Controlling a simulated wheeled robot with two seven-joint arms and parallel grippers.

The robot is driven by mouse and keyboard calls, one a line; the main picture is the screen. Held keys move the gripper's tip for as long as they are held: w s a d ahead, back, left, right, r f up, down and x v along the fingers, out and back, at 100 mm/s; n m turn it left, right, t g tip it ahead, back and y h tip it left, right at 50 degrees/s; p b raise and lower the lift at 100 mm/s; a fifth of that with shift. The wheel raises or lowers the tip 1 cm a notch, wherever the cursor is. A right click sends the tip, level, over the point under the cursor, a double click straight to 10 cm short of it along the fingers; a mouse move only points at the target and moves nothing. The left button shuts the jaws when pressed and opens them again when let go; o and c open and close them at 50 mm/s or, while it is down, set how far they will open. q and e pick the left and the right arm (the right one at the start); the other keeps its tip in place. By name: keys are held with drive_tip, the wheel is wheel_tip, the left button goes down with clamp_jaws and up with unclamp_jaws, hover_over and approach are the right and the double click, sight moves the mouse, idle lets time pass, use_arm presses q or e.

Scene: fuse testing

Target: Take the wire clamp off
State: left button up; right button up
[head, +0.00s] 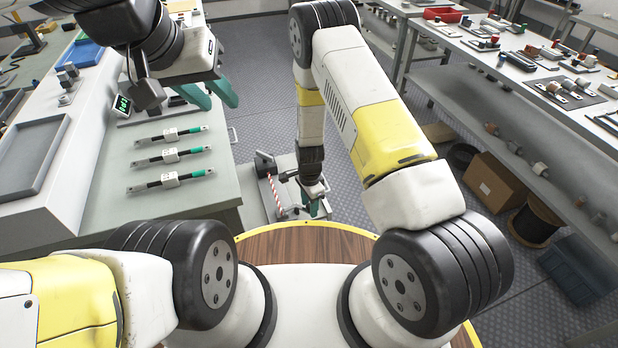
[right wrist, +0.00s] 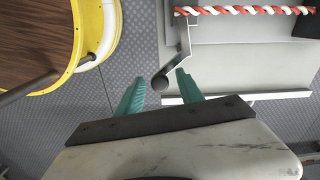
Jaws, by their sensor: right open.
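A grey floor unit (head: 285,190) stands in front of my base and carries a red-and-white striped wire (head: 272,194). The right wrist view shows this striped wire (right wrist: 245,10) along the top. Below it a bent grey lever (right wrist: 184,38) ends in a round dark knob (right wrist: 160,83). I cannot tell for sure which part is the wire clamp. My right gripper (head: 318,207) is low beside the unit. Its green fingers (right wrist: 160,76) are open, with the knob appearing between their tips; contact cannot be told. My left gripper (head: 222,104) is open and empty above the left bench.
The left bench (head: 215,185) holds several fuses (head: 170,155) and a small green-lit meter (head: 122,105). A grey tray (head: 28,165) lies farther left. A right-hand bench (head: 470,45) carries parts, with a cardboard box (head: 493,182) and cable spool (head: 535,222) below.

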drive_tip(key=shift+f, duration=0.35)
clamp_jaws()
